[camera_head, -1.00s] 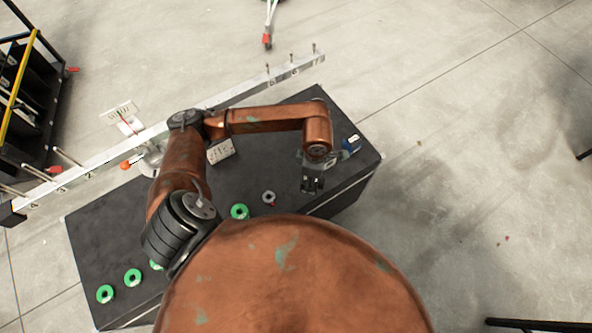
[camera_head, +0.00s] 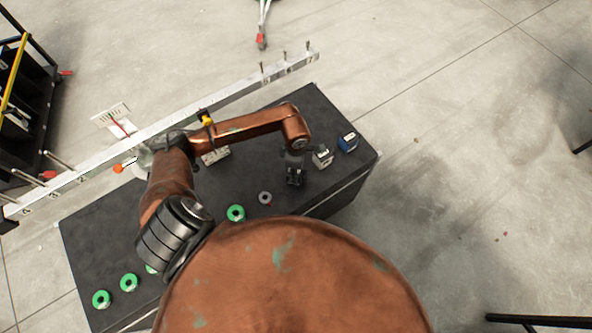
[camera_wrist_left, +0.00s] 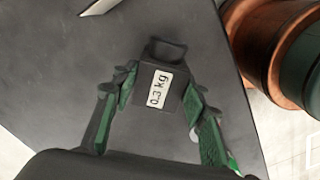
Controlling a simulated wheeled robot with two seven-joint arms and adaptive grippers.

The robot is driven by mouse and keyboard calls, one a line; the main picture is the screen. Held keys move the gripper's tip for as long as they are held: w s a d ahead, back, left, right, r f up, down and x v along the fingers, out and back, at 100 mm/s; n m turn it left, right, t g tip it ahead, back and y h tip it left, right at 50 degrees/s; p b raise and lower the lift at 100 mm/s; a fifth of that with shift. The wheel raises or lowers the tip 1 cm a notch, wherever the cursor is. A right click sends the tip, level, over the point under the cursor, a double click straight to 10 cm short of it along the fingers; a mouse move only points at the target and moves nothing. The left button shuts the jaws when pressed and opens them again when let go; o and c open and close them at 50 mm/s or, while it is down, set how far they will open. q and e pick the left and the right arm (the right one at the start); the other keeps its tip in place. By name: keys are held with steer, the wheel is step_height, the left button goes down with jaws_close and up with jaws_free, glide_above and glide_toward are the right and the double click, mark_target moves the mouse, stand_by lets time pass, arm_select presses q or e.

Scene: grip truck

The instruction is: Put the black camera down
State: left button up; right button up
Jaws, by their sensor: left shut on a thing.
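My left gripper (camera_head: 295,178) is over the right part of the dark tabletop (camera_head: 330,120). In the left wrist view its two green-padded fingers are shut on a small black block-shaped thing (camera_wrist_left: 160,87) with a white label reading "0.3 kg" and a loop-like top. This held thing is presumably the one the task calls the black camera, though its look is more like a labelled weight. Whether its underside touches the table cannot be told. My right gripper is not in view.
Green rings (camera_head: 236,213) and a grey ring (camera_head: 265,198) lie leftward. A long pale rail (camera_head: 240,97) with pegs runs along the back.

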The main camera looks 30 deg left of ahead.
arm_select(q)
steer(key=shift+r, duration=0.1)
steer(key=o, duration=1)
steer(key=shift+c, duration=0.2)
step_height(320, 180, up, 12)
steer(key=shift+p, duration=0.45)
